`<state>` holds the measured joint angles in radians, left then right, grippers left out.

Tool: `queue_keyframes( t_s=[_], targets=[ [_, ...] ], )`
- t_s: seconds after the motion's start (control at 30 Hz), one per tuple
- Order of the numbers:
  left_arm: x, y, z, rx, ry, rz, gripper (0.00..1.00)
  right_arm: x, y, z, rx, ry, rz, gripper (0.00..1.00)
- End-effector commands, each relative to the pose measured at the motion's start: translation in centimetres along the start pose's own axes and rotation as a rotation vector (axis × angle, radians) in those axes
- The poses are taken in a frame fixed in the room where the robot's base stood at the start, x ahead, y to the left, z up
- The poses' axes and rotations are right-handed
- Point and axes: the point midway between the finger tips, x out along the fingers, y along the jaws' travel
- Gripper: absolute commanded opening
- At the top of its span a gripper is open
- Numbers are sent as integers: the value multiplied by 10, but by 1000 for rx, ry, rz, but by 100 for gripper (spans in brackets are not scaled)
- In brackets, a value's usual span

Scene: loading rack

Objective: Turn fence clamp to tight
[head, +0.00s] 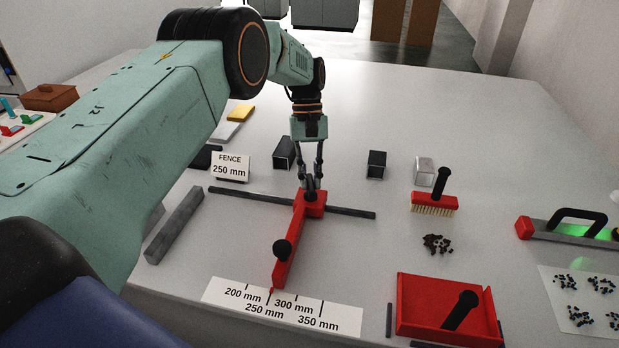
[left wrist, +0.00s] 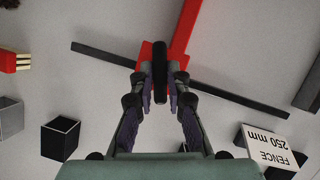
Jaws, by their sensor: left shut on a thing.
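The red fence (head: 289,247) lies across a dark rail (head: 345,211), with a black knob (head: 282,248) on its near part. Its near tip points at the scale strip (head: 330,317), close to the 250 mm tick. My left gripper (head: 311,182) reaches down over the fence's far end, at the rail. In the left wrist view the fingers (left wrist: 160,88) are shut on the black clamp handle (left wrist: 160,68), one on each side. The handle stands in line with the fence there. My right gripper is not in view.
A sign (head: 230,167) reads "FENCE 250 mm". Dark and silver tube pieces (head: 376,164) stand behind the rail. A red brush (head: 434,203), dark debris (head: 437,243) and a red dustpan (head: 420,300) lie to the right. A grey bar (head: 175,225) lies left.

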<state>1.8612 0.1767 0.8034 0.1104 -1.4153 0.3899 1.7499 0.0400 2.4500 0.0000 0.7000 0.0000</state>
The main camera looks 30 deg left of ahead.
Motion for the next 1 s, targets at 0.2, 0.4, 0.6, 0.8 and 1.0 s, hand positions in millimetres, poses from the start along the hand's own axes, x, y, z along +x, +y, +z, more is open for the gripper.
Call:
queue_keyframes(
  t_s=[0.2, 0.4, 0.6, 0.8, 1.0],
  targets=[
    [-2, 3, -1, 152, 8, -60, 0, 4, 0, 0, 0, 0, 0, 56],
    [-3, 3, 0, 249, 8, -100, 0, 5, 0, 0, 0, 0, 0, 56],
    [-3, 3, 0, 303, 8, -122, 0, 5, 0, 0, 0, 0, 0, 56],
    [-3, 4, 0, 324, 8, -130, 0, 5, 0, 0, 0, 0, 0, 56],
    [-4, 4, 0, 326, 8, -131, 0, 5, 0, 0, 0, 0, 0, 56]
  ],
)
